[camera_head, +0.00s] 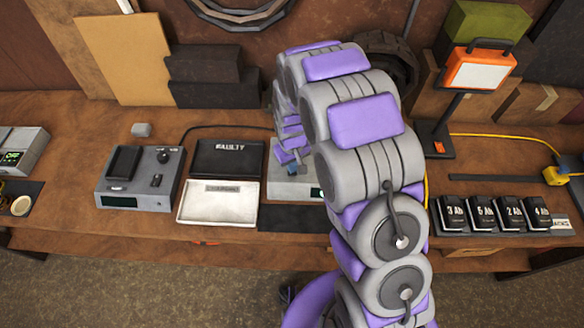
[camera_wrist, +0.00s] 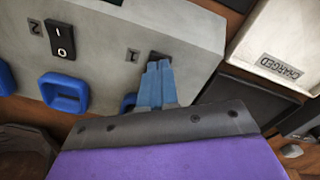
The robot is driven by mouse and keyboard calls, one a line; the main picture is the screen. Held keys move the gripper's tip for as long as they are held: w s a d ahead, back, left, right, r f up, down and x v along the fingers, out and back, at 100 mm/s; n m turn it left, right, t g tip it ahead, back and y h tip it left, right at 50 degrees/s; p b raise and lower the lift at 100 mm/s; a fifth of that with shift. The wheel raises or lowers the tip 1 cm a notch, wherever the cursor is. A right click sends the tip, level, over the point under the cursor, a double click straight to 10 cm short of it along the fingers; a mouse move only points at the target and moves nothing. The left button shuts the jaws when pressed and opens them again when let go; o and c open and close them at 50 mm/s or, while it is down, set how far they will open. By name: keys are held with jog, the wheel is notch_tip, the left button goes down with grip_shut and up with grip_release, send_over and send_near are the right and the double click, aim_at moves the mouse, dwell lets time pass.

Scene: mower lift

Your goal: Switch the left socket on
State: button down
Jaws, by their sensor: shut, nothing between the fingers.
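The grey socket box (camera_head: 281,187) stands on the bench left of my arm, partly hidden by it. In the wrist view the box (camera_wrist: 200,32) appears upside down, with numbers 1 and 2. The switch by number 1 (camera_wrist: 158,54) is mostly covered by my fingertips; its position cannot be told. A blue socket (camera_wrist: 127,101) below it is partly hidden behind my fingers. The black rocker switch by number 2 (camera_wrist: 59,40) is in clear view above another blue socket (camera_wrist: 64,92). My gripper (camera_wrist: 158,66) is shut and empty, its tips at or touching switch 1.
A white tray (camera_head: 217,202), labelled CHARGED in the wrist view (camera_wrist: 284,40), stands beside the box. A black FAULTY tray (camera_head: 226,160) lies behind it. A grey device (camera_head: 140,179) is further left. Several numbered batteries (camera_head: 482,213) and an orange lamp (camera_head: 478,72) are at right.

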jog(key=shift+f, duration=0.7)
dwell(0.4)
jog(key=shift+r, duration=0.5)
jog(key=shift+r+p, duration=0.85)
jog(key=shift+r, duration=2.15)
